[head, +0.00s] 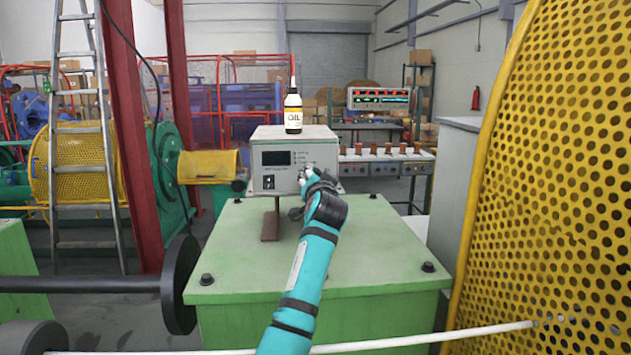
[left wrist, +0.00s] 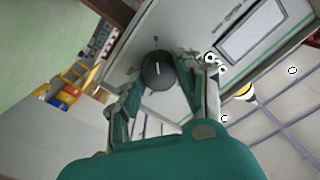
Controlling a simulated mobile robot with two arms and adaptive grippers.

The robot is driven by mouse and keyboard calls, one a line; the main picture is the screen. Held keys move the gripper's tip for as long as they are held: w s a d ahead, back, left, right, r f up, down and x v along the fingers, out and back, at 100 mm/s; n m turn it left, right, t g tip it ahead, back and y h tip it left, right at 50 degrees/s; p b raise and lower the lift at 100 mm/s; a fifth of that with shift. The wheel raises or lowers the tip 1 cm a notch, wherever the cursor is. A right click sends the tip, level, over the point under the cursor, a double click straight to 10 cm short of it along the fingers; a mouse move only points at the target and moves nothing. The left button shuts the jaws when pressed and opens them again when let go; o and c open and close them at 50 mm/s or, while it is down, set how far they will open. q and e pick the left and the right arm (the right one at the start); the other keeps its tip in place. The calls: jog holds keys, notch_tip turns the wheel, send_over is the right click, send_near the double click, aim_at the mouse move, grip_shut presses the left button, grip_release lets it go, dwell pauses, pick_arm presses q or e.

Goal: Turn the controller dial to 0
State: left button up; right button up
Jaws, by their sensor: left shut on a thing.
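The controller (head: 267,183) is a light grey box with a dark display (head: 276,158), on a stand above a green machine block. Its dial (left wrist: 158,70) is a round black knob with a white pointer line, seen in the left wrist view. My left gripper (head: 307,179) is at the right part of the controller's front and hides the dial in the head view. In the left wrist view the fingers of my left gripper (left wrist: 160,84) lie on both sides of the dial, shut on it. The scale numbers cannot be read. My right gripper is not in view.
An oil bottle (head: 293,113) stands on top of the controller. A yellow perforated guard (head: 560,150) fills the right side. A white cable (head: 400,342) crosses the front. A red post (head: 132,130) and a ladder (head: 80,150) stand at the left. The green block's top (head: 370,240) is mostly clear.

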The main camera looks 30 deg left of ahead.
pick_arm(q)
jog(key=o, duration=1.1)
jog(key=shift+o, duration=0.2)
jog(key=v, duration=1.2)
jog(key=shift+f, duration=0.15)
